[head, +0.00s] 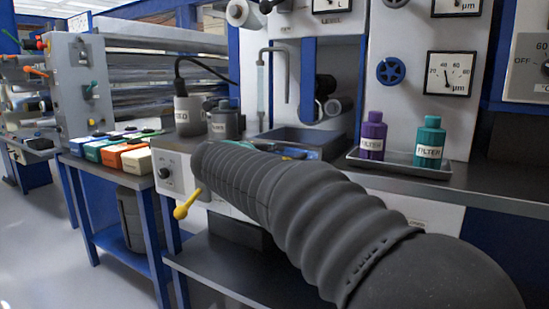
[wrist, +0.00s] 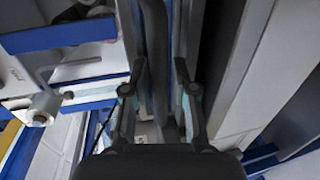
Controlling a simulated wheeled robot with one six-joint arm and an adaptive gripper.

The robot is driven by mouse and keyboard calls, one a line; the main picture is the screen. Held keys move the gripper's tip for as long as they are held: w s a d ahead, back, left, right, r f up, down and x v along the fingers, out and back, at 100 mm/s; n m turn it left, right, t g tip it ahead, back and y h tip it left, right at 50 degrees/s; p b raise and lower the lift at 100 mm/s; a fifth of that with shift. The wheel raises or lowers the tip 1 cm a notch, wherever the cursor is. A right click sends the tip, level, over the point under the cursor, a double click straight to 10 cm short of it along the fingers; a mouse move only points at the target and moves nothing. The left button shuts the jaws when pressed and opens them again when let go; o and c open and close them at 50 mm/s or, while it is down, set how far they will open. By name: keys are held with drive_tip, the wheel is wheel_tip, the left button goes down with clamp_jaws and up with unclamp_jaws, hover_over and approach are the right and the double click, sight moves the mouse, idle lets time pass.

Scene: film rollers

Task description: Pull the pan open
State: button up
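My gripper (wrist: 159,68) shows in the wrist view with its two fingers apart. A dark upright bar (wrist: 157,40) runs through the space between the fingers; I cannot tell whether they touch it or whether it belongs to the pan. I cannot tell for certain that this is the task's pan.
A metal tray (head: 401,167) holds a purple bottle (head: 372,136) and a teal bottle (head: 429,142). Grey canisters stand left of the basin. A yellow-knobbed lever (head: 185,205) juts out beside my arm. Coloured boxes lie on a blue-legged bench (head: 150,186). Floor at left is clear.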

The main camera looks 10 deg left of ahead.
drive_tip(key=shift+s+a, duration=0.1)
drive_tip(key=v, duration=1.1)
drive_tip(key=shift+s, duration=0.4)
drive_tip(key=shift+a+r, duration=0.1)
